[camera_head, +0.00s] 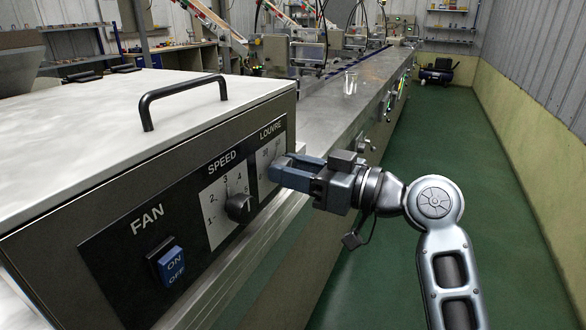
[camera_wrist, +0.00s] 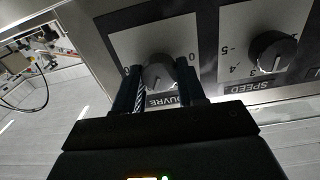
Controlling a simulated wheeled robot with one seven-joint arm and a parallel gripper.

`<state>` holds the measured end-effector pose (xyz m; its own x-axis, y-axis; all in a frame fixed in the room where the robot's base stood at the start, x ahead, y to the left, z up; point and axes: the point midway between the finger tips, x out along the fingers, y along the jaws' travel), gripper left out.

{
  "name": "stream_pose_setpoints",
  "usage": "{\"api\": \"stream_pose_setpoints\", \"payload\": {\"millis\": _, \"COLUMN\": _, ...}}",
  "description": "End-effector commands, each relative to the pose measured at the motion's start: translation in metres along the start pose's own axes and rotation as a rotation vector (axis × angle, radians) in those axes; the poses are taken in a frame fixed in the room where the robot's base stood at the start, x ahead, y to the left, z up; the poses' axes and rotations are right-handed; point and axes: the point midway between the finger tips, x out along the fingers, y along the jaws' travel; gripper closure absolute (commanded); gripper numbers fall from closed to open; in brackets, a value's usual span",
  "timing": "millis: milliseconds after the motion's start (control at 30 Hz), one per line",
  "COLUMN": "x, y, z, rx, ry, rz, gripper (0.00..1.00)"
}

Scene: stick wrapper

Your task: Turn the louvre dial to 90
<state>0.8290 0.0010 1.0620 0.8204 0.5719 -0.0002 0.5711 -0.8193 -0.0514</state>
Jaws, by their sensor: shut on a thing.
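The louvre dial (camera_wrist: 158,72) is a dark round knob on a pale plate in the wrist view, under the label LOUVRE. My gripper (camera_wrist: 162,82) has its two dark fingers on either side of the knob, shut on it. In the head view my gripper (camera_head: 281,172) reaches the louvre plate (camera_head: 264,162) from the right and hides the knob. Some plate numbers show, but the dial's pointer setting cannot be read.
The speed knob (camera_head: 239,207) sits left of the louvre plate, and the blue fan switch (camera_head: 168,263) further left. A black handle (camera_head: 183,97) stands on the box lid.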

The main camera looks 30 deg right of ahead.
Motion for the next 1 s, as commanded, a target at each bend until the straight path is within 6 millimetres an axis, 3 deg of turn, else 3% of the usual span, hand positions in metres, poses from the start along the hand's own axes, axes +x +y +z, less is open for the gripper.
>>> {"api": "stream_pose_setpoints", "payload": {"millis": 467, "x": -0.0004, "y": 0.0007, "z": -0.0016, "rx": 0.095, "ry": -0.002, "rz": 0.002, "gripper": 0.91}}
{"api": "stream_pose_setpoints", "payload": {"millis": 1000, "x": -0.0004, "y": 0.0021, "z": -0.0033, "rx": 0.566, "ry": -0.011, "rz": 0.003, "gripper": 0.91}}
